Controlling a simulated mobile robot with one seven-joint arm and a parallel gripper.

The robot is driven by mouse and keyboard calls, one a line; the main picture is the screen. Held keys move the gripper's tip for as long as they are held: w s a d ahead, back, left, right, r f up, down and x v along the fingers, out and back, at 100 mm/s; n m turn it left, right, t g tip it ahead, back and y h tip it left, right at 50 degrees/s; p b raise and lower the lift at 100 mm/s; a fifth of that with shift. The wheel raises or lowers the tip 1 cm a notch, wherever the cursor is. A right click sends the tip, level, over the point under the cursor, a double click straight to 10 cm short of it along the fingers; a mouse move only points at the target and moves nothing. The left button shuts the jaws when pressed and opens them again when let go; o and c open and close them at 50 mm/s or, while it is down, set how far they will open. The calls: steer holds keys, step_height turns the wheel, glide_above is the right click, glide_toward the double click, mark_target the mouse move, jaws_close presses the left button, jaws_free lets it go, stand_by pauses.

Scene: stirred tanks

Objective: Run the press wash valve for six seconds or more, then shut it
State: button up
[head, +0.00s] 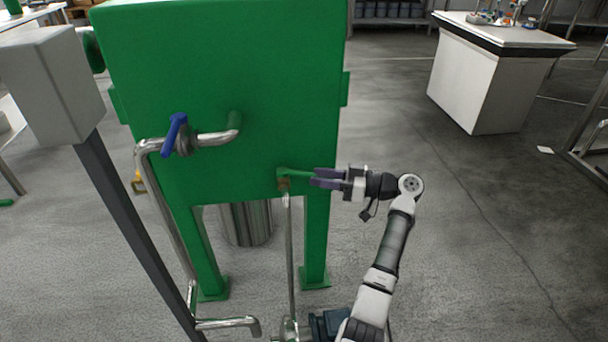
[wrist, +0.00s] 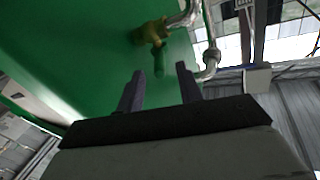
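A small brass valve (head: 284,184) with a green lever (head: 300,174) sits at the lower front of the green press body (head: 225,85). A thin steel pipe runs down from it. The lever points right, crosswise to that pipe, toward my gripper (head: 314,178). In the wrist view the brass valve (wrist: 151,32) and green lever (wrist: 158,62) are straight ahead. My gripper (wrist: 159,72) is open, its fingers on either side of the lever's end, with gaps showing on both sides. A second valve with a blue lever (head: 174,132) is on the upper left pipe. No label shows which is the wash valve.
A grey box on a dark post (head: 55,85) stands at the left. A steel cylinder (head: 246,222) is under the press between its green legs. A white bench (head: 480,75) stands at the back right. The floor between is clear.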

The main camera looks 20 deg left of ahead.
steer(key=d, duration=0.7)
steer(key=shift+w+d, duration=0.15)
steer(key=shift+w, duration=0.15)
steer(key=shift+c, duration=0.2)
